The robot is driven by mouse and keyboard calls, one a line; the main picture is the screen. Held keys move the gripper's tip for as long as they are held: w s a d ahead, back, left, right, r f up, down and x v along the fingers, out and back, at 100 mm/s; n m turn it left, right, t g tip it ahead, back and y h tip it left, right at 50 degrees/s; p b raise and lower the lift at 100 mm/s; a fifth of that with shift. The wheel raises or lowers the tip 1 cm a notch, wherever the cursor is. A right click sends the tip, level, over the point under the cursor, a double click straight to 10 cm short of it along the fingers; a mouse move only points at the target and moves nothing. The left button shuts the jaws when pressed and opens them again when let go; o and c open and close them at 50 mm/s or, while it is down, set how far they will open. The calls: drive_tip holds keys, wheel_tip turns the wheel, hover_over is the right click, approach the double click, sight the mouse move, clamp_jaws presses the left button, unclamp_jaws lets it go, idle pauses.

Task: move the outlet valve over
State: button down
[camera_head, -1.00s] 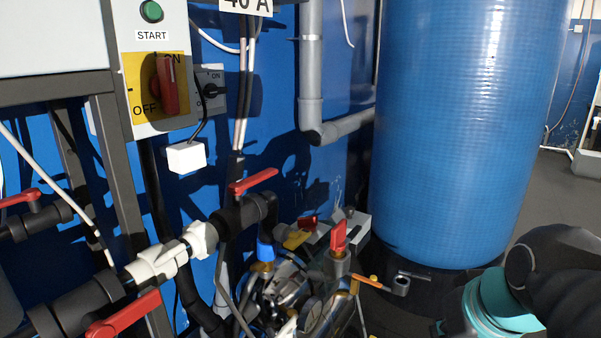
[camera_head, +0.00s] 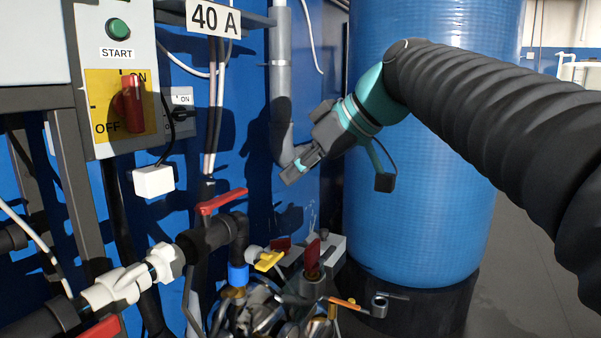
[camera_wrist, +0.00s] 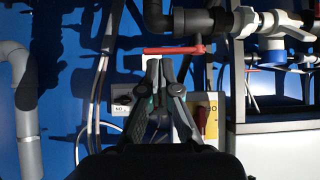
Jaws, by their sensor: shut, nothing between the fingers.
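Several valves show, and none is labelled as the outlet valve. One black valve has a red lever (camera_head: 222,201), lying roughly level on the pipe in front of the blue wall. The same lever shows in the wrist view (camera_wrist: 172,50), just beyond my fingertips, with the scene upside down. My gripper (camera_head: 290,175) is shut and empty, up and to the right of that lever in the head view, pointing left and down. It also shows in the wrist view (camera_wrist: 159,64). I cannot see any contact between it and the lever.
A white pipe fitting (camera_head: 118,288) and black pipes run at lower left. A control box with a red switch (camera_head: 130,103) stands left. A yellow handle (camera_head: 269,261), a red handle (camera_head: 312,258) and crowded hoses sit below. A big blue tank (camera_head: 420,200) stands behind my arm.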

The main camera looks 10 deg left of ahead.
sight(223, 199)
drive_tip(key=a+r+x, duration=0.1)
drive_tip(key=r+x, duration=0.1)
drive_tip(key=x, duration=0.8)
drive_tip(key=shift+w+a+f+p, duration=0.2)
drive_tip(key=shift+w+a+p, duration=0.1)
drive_tip(key=shift+w+a, duration=0.1)
drive_tip(key=shift+w, duration=0.1)
drive_tip(key=shift+w+a+n, duration=0.1)
drive_tip(key=shift+w+n, duration=0.05)
drive_tip(key=shift+n, duration=0.15)
